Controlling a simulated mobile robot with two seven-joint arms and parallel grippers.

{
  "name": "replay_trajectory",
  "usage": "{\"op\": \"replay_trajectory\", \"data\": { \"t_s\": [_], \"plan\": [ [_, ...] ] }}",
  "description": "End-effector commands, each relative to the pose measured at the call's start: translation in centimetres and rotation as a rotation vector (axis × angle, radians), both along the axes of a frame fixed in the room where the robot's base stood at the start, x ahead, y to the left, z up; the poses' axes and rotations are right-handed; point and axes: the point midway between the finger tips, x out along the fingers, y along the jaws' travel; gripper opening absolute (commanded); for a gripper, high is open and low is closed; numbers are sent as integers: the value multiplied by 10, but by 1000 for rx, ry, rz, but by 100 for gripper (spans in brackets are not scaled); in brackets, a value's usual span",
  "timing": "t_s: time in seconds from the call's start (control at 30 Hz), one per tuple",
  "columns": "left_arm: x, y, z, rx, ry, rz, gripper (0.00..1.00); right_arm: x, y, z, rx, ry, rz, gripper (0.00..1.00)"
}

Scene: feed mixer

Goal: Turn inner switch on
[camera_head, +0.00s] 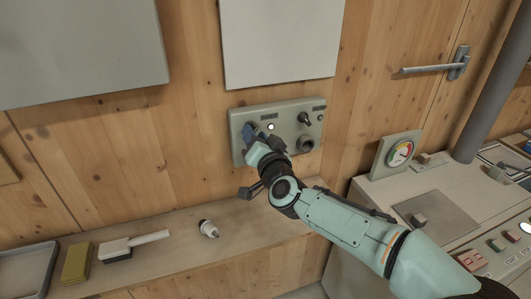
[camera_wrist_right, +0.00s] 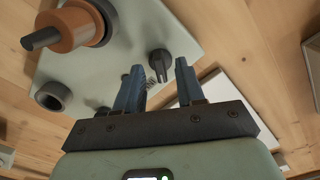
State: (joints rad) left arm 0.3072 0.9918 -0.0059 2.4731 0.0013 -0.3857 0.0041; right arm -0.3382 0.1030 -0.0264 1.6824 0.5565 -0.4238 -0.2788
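A grey-green switch panel (camera_head: 284,113) is mounted on the wooden wall. In the head view it has a dark switch (camera_head: 305,118) at upper right, a dark ring fitting (camera_head: 306,143) below it and a white light (camera_head: 271,127). My right gripper (camera_head: 262,134) is in front of the panel's left part and hides some of it. In the right wrist view its two blue fingers (camera_wrist_right: 158,66) are apart. A black knob (camera_wrist_right: 160,58) appears between and beyond the fingertips; contact cannot be told. An orange round fitting (camera_wrist_right: 72,28) with a dark handle and a grey ring (camera_wrist_right: 52,96) sit farther left. My left gripper is out of view.
A gauge (camera_head: 400,153) and a console (camera_head: 475,195) stand at right. A door handle (camera_head: 437,68) is at upper right.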

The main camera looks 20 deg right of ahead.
Motion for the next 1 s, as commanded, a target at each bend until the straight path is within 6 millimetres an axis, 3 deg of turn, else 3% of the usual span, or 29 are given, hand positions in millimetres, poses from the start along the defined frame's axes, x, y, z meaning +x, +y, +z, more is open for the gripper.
{"op": "replay_trajectory", "data": {
  "t_s": [0.3,0.5,0.7,1.0],
  "plan": [
    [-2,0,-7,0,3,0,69,-72,-3,0,1,-2,1,38],
    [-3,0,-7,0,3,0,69,-105,-4,1,0,-2,0,38],
    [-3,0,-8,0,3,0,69,-117,-4,0,1,-1,-1,38],
    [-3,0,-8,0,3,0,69,-118,-4,0,1,-1,0,38]
  ]
}}
